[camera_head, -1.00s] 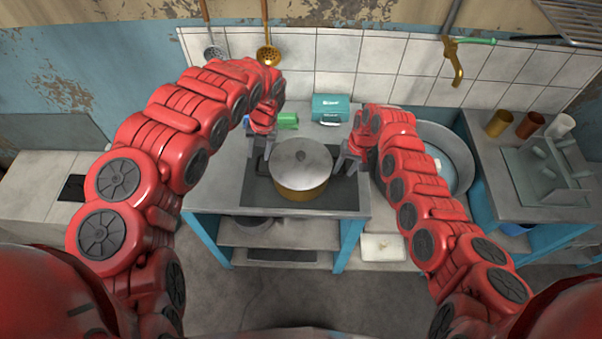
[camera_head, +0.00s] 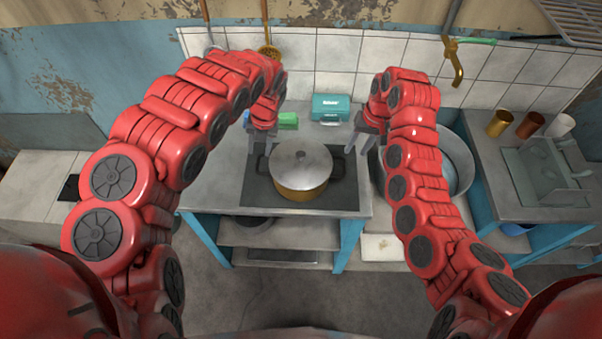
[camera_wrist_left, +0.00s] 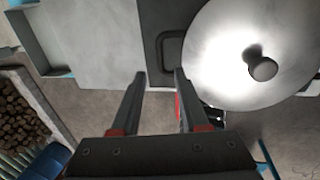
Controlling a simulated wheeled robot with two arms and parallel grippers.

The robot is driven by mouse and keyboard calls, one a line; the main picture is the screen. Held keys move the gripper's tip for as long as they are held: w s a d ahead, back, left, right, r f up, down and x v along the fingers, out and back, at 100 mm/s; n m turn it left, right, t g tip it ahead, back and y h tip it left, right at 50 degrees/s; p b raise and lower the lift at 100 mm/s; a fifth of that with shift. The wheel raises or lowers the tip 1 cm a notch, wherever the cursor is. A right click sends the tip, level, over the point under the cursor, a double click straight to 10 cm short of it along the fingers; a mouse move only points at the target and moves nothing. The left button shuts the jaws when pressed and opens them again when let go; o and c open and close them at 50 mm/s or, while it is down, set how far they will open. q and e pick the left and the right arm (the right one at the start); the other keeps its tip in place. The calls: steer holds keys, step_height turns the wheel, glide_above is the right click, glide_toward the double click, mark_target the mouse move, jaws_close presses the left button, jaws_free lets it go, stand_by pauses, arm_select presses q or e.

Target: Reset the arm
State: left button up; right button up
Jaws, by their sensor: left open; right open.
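My left gripper (camera_head: 259,146) is open and empty, just left of the lidded pot (camera_head: 300,186). In the left wrist view its two fingers (camera_wrist_left: 159,76) are apart, with nothing between them. The pot's silver lid (camera_wrist_left: 232,50) and dark knob lie to their right, and a dark side handle (camera_wrist_left: 168,50) is just beyond the fingertips. My right gripper (camera_head: 361,142) is open and empty, up and to the right of the pot, apart from its right handle. The pot stands upright with its lid on, on a dark cooktop (camera_head: 330,200).
A teal box (camera_head: 331,107) and a green item (camera_head: 288,120) stand behind the pot. A round metal basin (camera_head: 452,160) is right of my right arm. Cups (camera_head: 528,125) and a rack (camera_head: 545,175) stand at far right. Utensils (camera_head: 268,50) hang on the tiled wall.

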steer(key=shift+r, duration=0.3)
